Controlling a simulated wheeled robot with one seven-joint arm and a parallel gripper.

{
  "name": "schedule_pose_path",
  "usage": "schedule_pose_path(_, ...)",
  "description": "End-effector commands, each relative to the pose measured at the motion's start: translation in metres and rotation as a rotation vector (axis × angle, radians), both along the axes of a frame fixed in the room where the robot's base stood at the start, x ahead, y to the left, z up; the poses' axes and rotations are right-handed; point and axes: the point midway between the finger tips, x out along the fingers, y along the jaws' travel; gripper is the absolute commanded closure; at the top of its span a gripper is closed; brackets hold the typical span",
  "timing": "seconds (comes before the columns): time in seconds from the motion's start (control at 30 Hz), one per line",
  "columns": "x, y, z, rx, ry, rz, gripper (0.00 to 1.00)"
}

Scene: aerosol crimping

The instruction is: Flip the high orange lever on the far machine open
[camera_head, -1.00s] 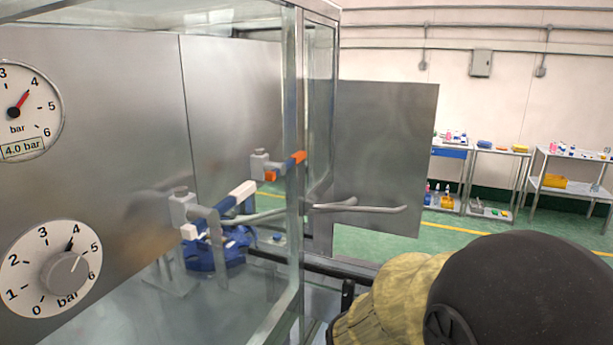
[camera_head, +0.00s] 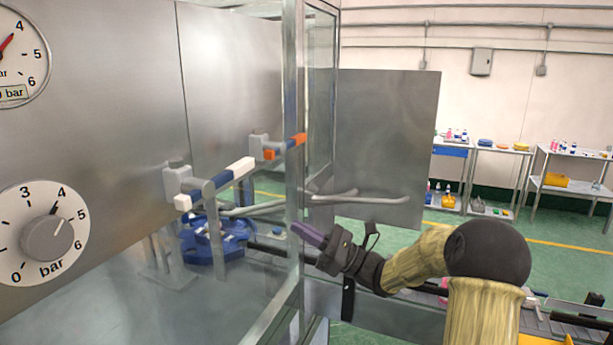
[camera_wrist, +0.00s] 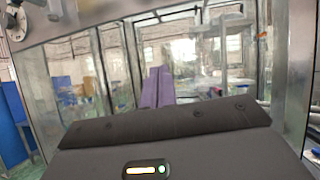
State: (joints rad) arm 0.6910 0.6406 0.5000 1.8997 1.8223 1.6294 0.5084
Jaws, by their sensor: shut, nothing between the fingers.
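The far machine's lever (camera_head: 299,140) is a short bar with orange ends, high behind the glass on a grey bracket. It lies roughly level, tilting up to the right. A nearer lever (camera_head: 229,175), blue with white ends, sits in front of it to the left. My gripper (camera_head: 296,229) has purple fingers, shut and empty, pointing left at the glass case's right edge, below and apart from the orange-ended lever in the picture. In the wrist view, the purple fingers (camera_wrist: 158,87) are together before a glass-walled case. I cannot make out the lever surely there.
A glass corner post (camera_head: 293,90) stands close to my fingers. Grey curved bars (camera_head: 350,198) cross near the post above my gripper. A blue rotary fixture (camera_head: 215,245) sits low inside the case. A steel panel (camera_head: 385,140) stands behind. Shelves with goods (camera_head: 490,150) are far right.

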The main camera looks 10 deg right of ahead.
Motion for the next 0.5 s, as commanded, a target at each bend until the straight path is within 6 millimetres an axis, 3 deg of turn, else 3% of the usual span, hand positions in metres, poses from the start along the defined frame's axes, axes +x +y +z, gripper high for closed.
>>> schedule_pose_path(0.03,0.008,-0.026,0.009,0.099,-0.025,-0.042,1.0)
schedule_pose_path(0.1,0.013,-0.052,0.022,0.204,-0.057,-0.078,1.0)
schedule_pose_path(0.2,0.015,-0.072,0.032,0.283,-0.087,-0.107,1.0)
schedule_pose_path(0.5,0.015,-0.076,0.035,0.297,-0.092,-0.112,1.0)
